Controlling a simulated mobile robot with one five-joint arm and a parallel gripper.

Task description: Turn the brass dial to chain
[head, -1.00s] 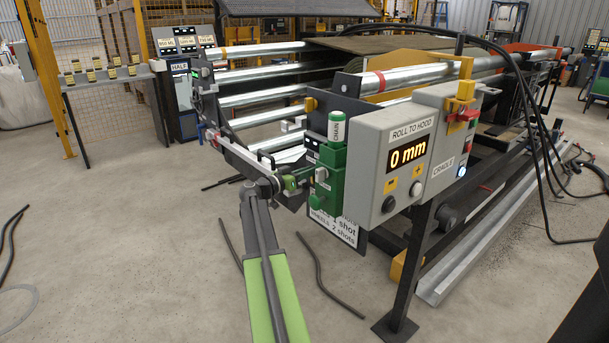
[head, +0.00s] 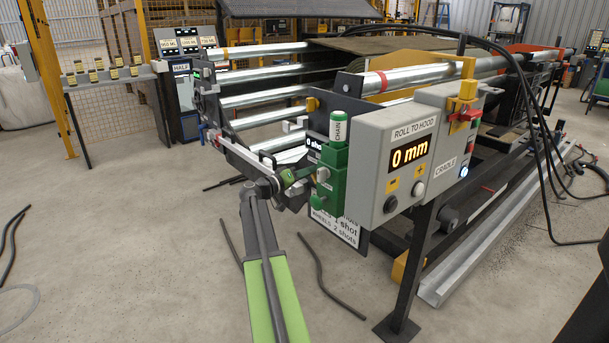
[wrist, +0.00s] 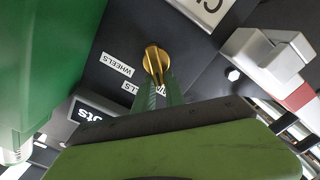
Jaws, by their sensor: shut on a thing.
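The brass dial (wrist: 153,60) shows in the wrist view on a dark panel, with a raised grip bar across it. My gripper (wrist: 156,90) is shut on the lower part of that bar. A white label reading WHEELS (wrist: 117,64) is left of the dial. A second label, partly covered, ends in LS, and a third is mostly hidden behind my fingers. Which label the dial points at I cannot tell. In the head view my gripper (head: 300,174) reaches behind the green unit (head: 329,178), and the dial is hidden there.
The green unit, with a cylinder marked CHAIN (head: 338,127), stands close beside my gripper. To its right is a grey ROLL TO HOOD box (head: 405,165) reading 0 mm. A sign about shots (head: 335,225) hangs below. Open concrete floor lies left, with loose dark hoses.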

